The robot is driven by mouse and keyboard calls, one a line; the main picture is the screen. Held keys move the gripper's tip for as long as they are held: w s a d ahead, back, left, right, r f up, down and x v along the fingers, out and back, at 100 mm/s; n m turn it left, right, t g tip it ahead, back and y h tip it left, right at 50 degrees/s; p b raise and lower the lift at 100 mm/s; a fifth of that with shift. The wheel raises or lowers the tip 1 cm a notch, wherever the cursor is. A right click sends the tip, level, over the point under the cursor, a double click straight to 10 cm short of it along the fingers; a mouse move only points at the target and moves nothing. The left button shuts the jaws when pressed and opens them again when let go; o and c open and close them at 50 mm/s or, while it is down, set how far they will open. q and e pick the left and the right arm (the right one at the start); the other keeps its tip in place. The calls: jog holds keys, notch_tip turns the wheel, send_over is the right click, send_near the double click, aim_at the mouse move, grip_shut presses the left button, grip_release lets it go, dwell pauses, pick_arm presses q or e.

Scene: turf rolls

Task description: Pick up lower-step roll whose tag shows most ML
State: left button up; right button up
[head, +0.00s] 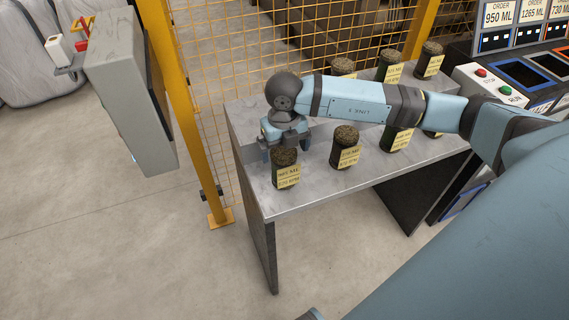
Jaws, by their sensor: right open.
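Several dark green turf rolls with yellow tags stand upright on the lower step (325,190) of a grey stepped bench. The leftmost roll (285,157) has a tag that seems to start with a 9, but its digits are blurred. The second roll (346,135) has a tag that may start with a 7. The third roll (398,139) and the rightmost one (433,134) are partly hidden by my right arm, and their tags are not readable. My right gripper (284,148) is open and empty, pointing down at the top of the leftmost roll. I cannot tell whether it touches. My left gripper is out of view.
More rolls stand on the upper step, such as one at the right (431,58). A yellow mesh fence (235,60) runs behind the bench. A grey cabinet (130,95) stands left. Order screens (498,14) and a button console (490,85) are at right. The left floor is clear.

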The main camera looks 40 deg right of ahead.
aim_at(285, 153)
jog(key=f, duration=0.5)
jog(key=shift+w+d, duration=0.2)
jog(key=shift+r, duration=0.1)
jog(key=c, duration=1.1)
jog(key=shift+c, duration=0.6)
jog(key=shift+r, duration=0.15)
